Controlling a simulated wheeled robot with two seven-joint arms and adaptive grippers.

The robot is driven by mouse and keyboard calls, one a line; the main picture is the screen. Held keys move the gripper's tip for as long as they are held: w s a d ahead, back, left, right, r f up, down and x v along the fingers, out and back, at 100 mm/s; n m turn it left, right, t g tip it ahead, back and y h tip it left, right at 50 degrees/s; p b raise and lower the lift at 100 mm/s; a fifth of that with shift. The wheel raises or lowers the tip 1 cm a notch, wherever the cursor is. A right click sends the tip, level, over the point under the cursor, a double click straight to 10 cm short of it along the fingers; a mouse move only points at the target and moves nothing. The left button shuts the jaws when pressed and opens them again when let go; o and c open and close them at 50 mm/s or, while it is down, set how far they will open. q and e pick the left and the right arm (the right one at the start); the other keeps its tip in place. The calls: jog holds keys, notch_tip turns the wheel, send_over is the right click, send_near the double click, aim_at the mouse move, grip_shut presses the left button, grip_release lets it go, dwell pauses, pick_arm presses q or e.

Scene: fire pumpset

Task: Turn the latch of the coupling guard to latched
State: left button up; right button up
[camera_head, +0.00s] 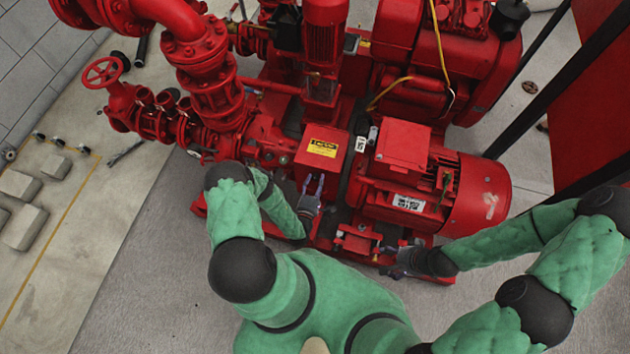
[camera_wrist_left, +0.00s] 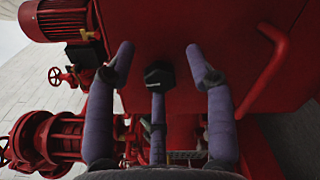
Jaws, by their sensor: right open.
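The coupling guard (camera_head: 309,159) is a red box with a yellow warning label, between the pump and the motor. In the left wrist view its red face (camera_wrist_left: 215,45) fills much of the picture. A dark hexagonal knob (camera_wrist_left: 158,75), which looks like the latch, stands on that face. My left gripper (camera_head: 315,182) is open in front of the guard. In the left wrist view its purple fingers (camera_wrist_left: 160,75) are spread around the knob, with a visible gap on both sides. Whether the middle finger touches it I cannot tell. My right gripper (camera_head: 393,263) is open and empty near the base frame.
The red motor (camera_head: 475,193) stands right of the guard. Red pipes and valves (camera_head: 215,85) stand at the left. A small red bracket (camera_head: 356,240) sits on the base between my grippers. Grey blocks (camera_head: 22,228) lie on the floor at far left; the near-left floor is clear.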

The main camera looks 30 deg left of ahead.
pick_arm(q)
jog(key=shift+a, duration=0.25)
jog(key=shift+s, duration=0.3)
jog(key=v, duration=1.1)
jog(key=shift+s+d, duration=0.2)
pick_arm(e)
jog(key=shift+a, duration=0.1)
pick_arm(q)
jog(key=shift+w, duration=0.1)
